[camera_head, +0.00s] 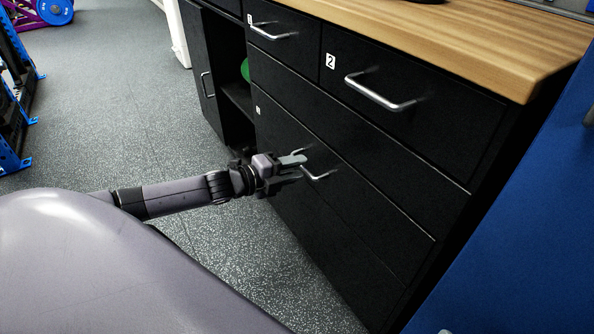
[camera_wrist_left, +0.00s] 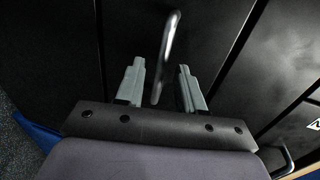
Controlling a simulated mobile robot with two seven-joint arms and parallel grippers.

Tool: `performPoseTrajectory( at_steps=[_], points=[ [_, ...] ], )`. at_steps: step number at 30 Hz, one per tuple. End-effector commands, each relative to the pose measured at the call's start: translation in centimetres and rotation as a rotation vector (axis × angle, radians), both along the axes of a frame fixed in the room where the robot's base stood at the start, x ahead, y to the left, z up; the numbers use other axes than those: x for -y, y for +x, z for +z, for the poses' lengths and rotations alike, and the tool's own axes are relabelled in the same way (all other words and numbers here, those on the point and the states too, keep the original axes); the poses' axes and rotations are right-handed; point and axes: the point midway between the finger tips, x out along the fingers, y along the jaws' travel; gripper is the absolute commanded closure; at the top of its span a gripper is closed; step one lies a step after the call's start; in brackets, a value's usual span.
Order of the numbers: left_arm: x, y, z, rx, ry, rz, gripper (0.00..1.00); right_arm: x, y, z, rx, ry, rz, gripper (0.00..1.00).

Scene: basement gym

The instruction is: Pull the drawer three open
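Drawer three (camera_head: 372,222) is a wide black front low in the cabinet, under the two upper drawers, and looks shut. A small label sits at its upper left, too small to read surely. Its silver bar handle (camera_head: 319,177) runs close by my left gripper (camera_head: 294,166), which has come in from the left. In the left wrist view, the handle (camera_wrist_left: 170,45) reaches between the two grey fingers of my left gripper (camera_wrist_left: 161,85). The fingers are apart, with gaps beside the bar, so the gripper is open. My right gripper is in neither view.
Drawer 1's handle (camera_head: 270,33) and drawer 2's handle (camera_head: 378,97) jut out above. A wooden worktop (camera_head: 450,35) covers the cabinet. A blue panel (camera_head: 530,200) stands close on the right. Grey floor (camera_head: 120,110) is free to the left, beside a blue rack (camera_head: 10,120).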

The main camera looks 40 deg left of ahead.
Motion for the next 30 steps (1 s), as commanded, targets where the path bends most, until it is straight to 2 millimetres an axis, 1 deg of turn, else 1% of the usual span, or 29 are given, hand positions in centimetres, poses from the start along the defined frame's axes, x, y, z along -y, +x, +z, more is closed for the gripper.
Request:
performPoseTrajectory(
  at_steps=[5,14,15,17,18,19,26,30],
  points=[
    [0.29,0.75,-0.14,0.0,0.0,0.0,0.62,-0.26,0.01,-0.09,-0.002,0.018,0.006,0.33],
    [0.35,0.85,-0.16,-0.001,0.0,0.0,0.62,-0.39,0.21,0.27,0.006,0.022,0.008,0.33],
    [0.35,0.85,-0.16,-0.001,0.0,0.0,0.66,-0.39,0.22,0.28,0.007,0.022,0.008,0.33],
    [0.35,0.84,-0.16,-0.001,0.0,0.0,0.85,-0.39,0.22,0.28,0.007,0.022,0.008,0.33],
    [0.36,0.83,-0.16,0.0,0.0,0.0,0.98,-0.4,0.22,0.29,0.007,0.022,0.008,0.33],
    [0.36,0.83,-0.16,0.0,0.0,0.0,1.0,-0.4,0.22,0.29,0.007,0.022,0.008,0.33],
    [0.33,0.77,-0.14,-0.001,0.0,0.0,1.0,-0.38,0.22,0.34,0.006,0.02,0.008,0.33],
    [0.17,0.39,-0.03,-0.001,0.0,0.0,1.0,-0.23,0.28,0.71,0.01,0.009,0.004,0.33]
  ],
)
